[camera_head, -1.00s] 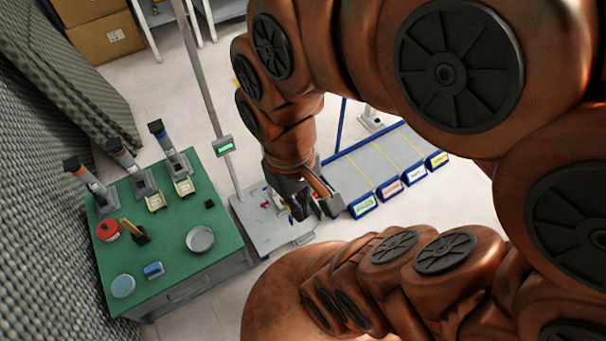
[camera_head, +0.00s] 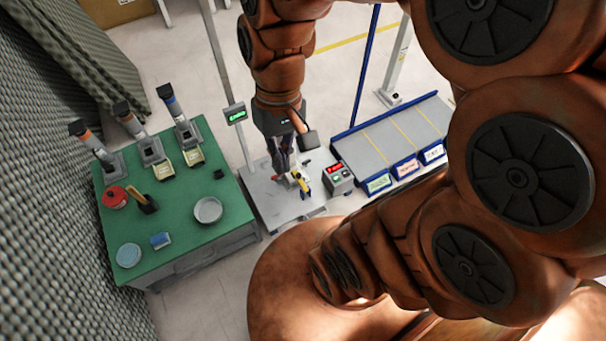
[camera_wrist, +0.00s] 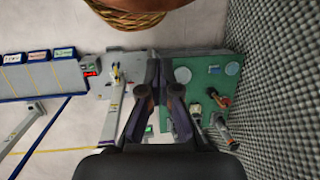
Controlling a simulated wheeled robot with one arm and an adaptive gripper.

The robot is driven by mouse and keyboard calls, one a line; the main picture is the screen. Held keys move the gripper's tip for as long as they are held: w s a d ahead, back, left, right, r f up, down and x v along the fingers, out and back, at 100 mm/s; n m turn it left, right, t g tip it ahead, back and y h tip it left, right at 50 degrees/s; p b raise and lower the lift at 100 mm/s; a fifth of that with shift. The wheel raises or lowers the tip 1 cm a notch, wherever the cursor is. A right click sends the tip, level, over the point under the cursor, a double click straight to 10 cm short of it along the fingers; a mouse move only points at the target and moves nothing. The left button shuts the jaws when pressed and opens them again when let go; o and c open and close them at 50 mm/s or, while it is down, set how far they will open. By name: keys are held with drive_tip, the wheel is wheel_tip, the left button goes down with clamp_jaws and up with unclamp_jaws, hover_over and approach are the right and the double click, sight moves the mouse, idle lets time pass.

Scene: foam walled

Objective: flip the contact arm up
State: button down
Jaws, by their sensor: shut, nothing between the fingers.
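A small fixture with yellow and white parts, probably holding the contact arm (camera_head: 302,182), stands on the grey bench (camera_head: 265,203). In the wrist view the yellow and white parts (camera_wrist: 117,75) lie left of my fingers. Whether the contact arm is up or down is too small to tell. My gripper (camera_head: 283,172) points down over the grey bench, just left of the fixture and partly covering it in the head view. It is shut and empty. Its two dark fingers (camera_wrist: 161,92) show in the middle of the wrist view. I cannot tell whether it touches the fixture.
A control box (camera_head: 338,180) with a red display stands right of the fixture. A post with a green display (camera_head: 236,114) rises behind the bench. A green table (camera_head: 180,217) with tools and dishes is left. A blue-edged rack (camera_head: 390,145) with labelled bins is right.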

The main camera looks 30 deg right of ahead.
drive_tip(key=w+d+f+m+t+y+b, duration=0.1)
drive_tip(key=w+d+f+m+y+b, duration=0.25)
drive_tip(key=w+f+b, duration=0.8)
drive_tip(key=w+d+f+m+t+y+b, duration=0.3)
drive_tip(key=w+f+b, duration=0.4)
drive_tip(key=w+f, duration=0.95)
drive_tip(key=m+t+b, duration=0.5)
drive_tip(key=m+b, duration=0.4)
drive_tip(key=b, duration=0.6)
approach(300, 180)
drive_tip(key=d, duration=0.1)
drive_tip(key=w+d+r, duration=0.2)
drive_tip(key=shift+d+r, duration=0.15)
drive_tip(key=shift+d, duration=0.1)
drive_tip(key=b+x, duration=0.1)
drive_tip(key=x, duration=0.2)
drive_tip(key=b+x, duration=0.1)
drive_tip(key=x, duration=0.2)
drive_tip(key=b+x, duration=0.1)
drive_tip(key=x, duration=0.1)
drive_tip(key=shift+a+f+b, duration=0.3)
drive_tip(key=shift+f+b, duration=0.1)
drive_tip(key=shift+f, duration=0.05)
drive_tip(key=shift+w+a+f+g, duration=0.3)
drive_tip(key=shift+a, duration=0.15)
